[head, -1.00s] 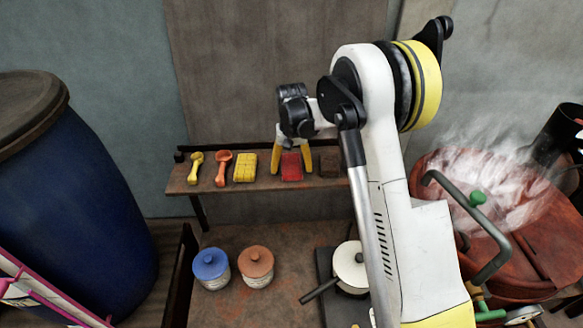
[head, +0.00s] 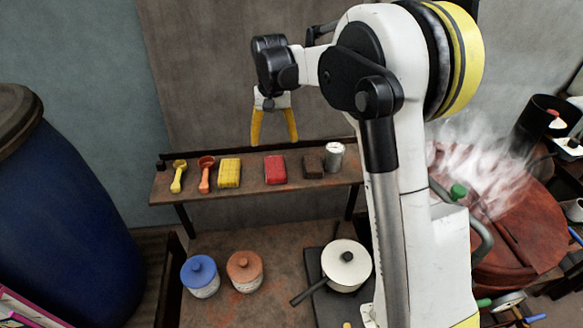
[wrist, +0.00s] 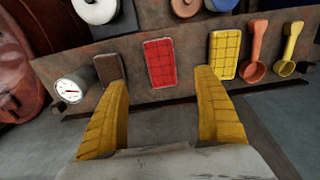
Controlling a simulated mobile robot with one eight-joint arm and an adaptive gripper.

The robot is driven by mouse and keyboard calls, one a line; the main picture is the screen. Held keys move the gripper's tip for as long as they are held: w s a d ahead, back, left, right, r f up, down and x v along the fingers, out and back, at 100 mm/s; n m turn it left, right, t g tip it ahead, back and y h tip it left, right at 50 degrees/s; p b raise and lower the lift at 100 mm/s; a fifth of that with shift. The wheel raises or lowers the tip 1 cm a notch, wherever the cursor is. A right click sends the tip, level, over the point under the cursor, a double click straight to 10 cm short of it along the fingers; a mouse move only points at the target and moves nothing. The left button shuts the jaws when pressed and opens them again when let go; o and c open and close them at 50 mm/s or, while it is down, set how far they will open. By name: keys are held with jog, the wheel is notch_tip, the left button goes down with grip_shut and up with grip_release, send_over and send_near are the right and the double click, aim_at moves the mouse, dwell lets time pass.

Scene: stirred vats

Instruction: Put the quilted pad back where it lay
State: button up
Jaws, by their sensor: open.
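A red quilted pad (head: 275,169) lies flat on the narrow wall shelf (head: 330,181). A yellow quilted pad (head: 229,172) lies to its left on the same shelf. Both show grid stitching in the wrist view, the red pad (wrist: 160,63) in the middle and the yellow pad (wrist: 224,54) right of it. My gripper (head: 273,141) is open and empty, pointing down above the shelf over the red pad, with clear space between. In the wrist view the red pad appears between my two yellow fingers, beyond their tips.
On the shelf, a yellow scoop (head: 178,176) and an orange scoop (head: 205,174) lie left; a dark brown block (head: 313,166) and a gauge (head: 335,157) are right. Below are blue (head: 201,277) and orange (head: 244,271) lidded jars and a white pot (head: 346,265). A vat steams right.

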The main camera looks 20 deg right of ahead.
jog(key=s+r+n+t, duration=0.1)
jog(key=s+r+t, duration=0.1)
jog(key=s+r, duration=0.4)
jog(key=s+r+t, duration=0.1)
jog(key=s+r, duration=0.3)
jog(key=s, duration=0.5)
jog(key=s+f+n+t, duration=0.1)
jog(key=s+f+t, duration=0.3)
jog(key=s, duration=1.1)
jog(key=shift+s, duration=0.25)
jog(key=shift+d, duration=0.1)
notch_tip(320, 180, down, 23)
jog(key=b, duration=2.3)
